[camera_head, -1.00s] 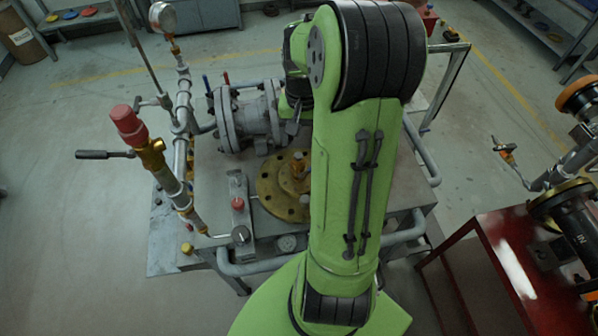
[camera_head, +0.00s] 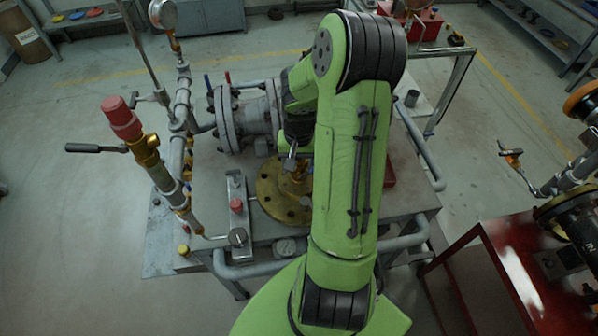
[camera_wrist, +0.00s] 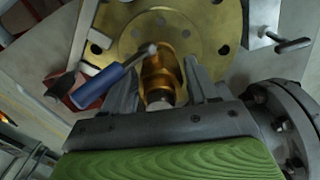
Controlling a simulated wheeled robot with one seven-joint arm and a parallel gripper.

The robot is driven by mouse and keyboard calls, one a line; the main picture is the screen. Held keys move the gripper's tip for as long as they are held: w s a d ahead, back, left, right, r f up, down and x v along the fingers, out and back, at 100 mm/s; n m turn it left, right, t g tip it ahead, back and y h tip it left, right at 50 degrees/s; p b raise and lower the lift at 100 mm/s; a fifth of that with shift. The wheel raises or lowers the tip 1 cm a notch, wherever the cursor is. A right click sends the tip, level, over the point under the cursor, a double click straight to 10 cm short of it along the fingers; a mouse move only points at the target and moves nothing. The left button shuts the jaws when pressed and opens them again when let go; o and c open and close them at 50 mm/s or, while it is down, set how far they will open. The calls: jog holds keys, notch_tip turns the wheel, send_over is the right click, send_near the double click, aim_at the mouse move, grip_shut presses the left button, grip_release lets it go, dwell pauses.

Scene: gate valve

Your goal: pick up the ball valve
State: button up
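The ball valve (camera_wrist: 160,76) is a small brass body with a blue-sleeved lever (camera_wrist: 98,87). In the wrist view it stands over the round brass flange (camera_wrist: 208,22). My gripper (camera_wrist: 160,72) is open, with one grey finger on each side of the brass body. The gaps are narrow, and I cannot tell whether either finger touches it. In the head view the valve (camera_head: 299,168) is a small brass shape above the flange (camera_head: 285,206), partly hidden by my gripper (camera_head: 291,163) and arm.
A grey flanged pipe (camera_head: 243,117) lies just behind the flange; it also shows close to my gripper in the wrist view (camera_wrist: 285,108). A pipe assembly with a red cap (camera_head: 122,118) stands at the left. A red table (camera_head: 500,262) is at the right.

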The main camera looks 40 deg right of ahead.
grip_shut()
notch_tip(320, 180, up, 10)
jog(key=shift+r+p, duration=0.15)
jog(key=shift+p, duration=0.95)
jog(key=shift+r+p, duration=1.85)
jog(key=shift+r, duration=0.3)
